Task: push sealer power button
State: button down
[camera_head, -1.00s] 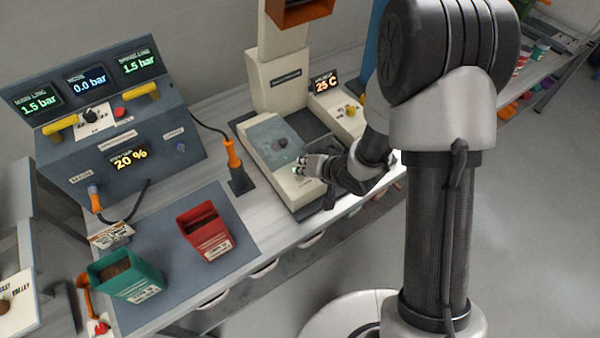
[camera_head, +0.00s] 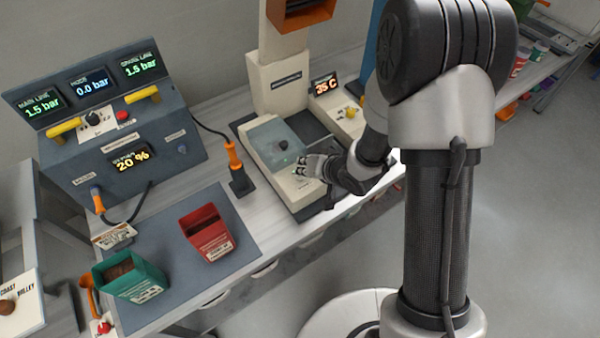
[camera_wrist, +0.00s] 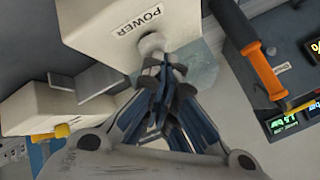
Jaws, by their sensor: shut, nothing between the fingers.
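The sealer (camera_head: 280,160) is a beige unit with a grey top plate and a dark knob, on the bench in the head view. In the wrist view its beige face (camera_wrist: 110,30) carries a POWER label (camera_wrist: 138,20). A pale round power button (camera_wrist: 151,43) shows just below that label, partly hidden by my fingers. My gripper (camera_wrist: 164,66) is shut and empty, with its tips at or very near the button; I cannot tell whether they touch. In the head view my gripper (camera_head: 301,166) is over the sealer's near end.
A beige unit with a yellow knob (camera_head: 350,112) and a display reading 35 C (camera_head: 325,85) stands behind the sealer. An orange-handled tool (camera_head: 233,155) is to its left. A red bin (camera_head: 208,238) and green bin (camera_head: 130,278) sit on the grey mat.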

notch_tip(320, 180, up, 6)
jog(key=p, duration=0.5)
jog(key=shift+f, duration=0.25)
jog(key=s+d+r+h+b, duration=0.2)
jog(key=s+d+r+h, duration=0.1)
jog(key=d+r, duration=0.45)
jog(key=s+d+r+h+b, duration=0.1)
jog(key=s+d+r+h, duration=0.15)
jog(key=d+r, duration=0.45)
jog(key=s+r+g+b, duration=0.1)
jog(key=s+r, duration=0.2)
jog(key=s, duration=0.7)
jog(key=s+r+n+g+b, duration=0.1)
jog(key=s+r, duration=0.2)
jog(key=s, duration=0.7)
jog(key=shift+s+a+b, duration=0.35)
jog(key=shift+a+b, duration=0.05)
jog(key=shift+a, duration=0.05)
